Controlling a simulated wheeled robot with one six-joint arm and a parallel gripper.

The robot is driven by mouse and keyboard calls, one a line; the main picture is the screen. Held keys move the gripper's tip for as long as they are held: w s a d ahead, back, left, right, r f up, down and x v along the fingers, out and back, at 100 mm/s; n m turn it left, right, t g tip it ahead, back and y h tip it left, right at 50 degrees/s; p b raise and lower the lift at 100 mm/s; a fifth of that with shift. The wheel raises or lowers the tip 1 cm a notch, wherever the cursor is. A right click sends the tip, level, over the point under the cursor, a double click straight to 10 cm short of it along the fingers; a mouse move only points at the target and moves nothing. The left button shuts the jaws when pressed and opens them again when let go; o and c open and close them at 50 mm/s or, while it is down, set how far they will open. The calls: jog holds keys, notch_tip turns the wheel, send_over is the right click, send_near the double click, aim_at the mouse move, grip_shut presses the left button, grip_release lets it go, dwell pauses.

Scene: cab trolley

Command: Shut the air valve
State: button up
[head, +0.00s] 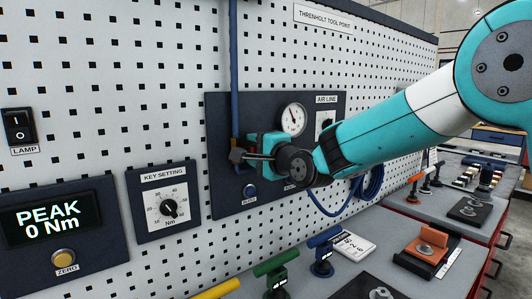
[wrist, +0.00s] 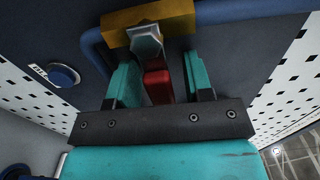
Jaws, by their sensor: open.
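The air valve shows in the wrist view as a brass-yellow body (wrist: 180,14) on a blue pipe, with a grey hex nut on its front. Its red lever (wrist: 157,84) points from the valve toward my gripper's palm. My gripper (wrist: 160,68) is open, with one teal finger on each side of the red lever. In the head view my gripper (head: 258,150) is at the dark air-line panel (head: 222,118) and hides most of the valve.
A pressure gauge (head: 293,118) sits just above my gripper. A blue button (head: 249,190) is below it and also shows in the wrist view (wrist: 63,75). A blue pipe (head: 234,70) runs up the pegboard. A key-setting dial (head: 168,208) is to the left. Tools lie on the bench below.

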jog(key=b+v, duration=0.5)
jog(key=v, duration=1.2)
jog(key=shift+s+d, duration=0.1)
jog(key=shift+d, duration=0.05)
jog(key=s+d+f+n+g+h, duration=0.1)
jog(key=s+f+n+g+h, duration=0.1)
jog(key=s+f+n+g, duration=0.3)
jog(key=s+d+f+n+g+h+p, duration=0.1)
jog(key=s+f+n+g, duration=0.4)
jog(key=s, duration=0.7)
jog(key=s+d+f+n+g+h, duration=0.2)
jog(key=s+f+n+g, duration=0.3)
jog(key=s+n, duration=0.3)
jog(key=shift+s+d+n+h, duration=0.2)
jog(key=shift+d+n+h, duration=0.1)
jog(key=shift+d+h, duration=0.1)
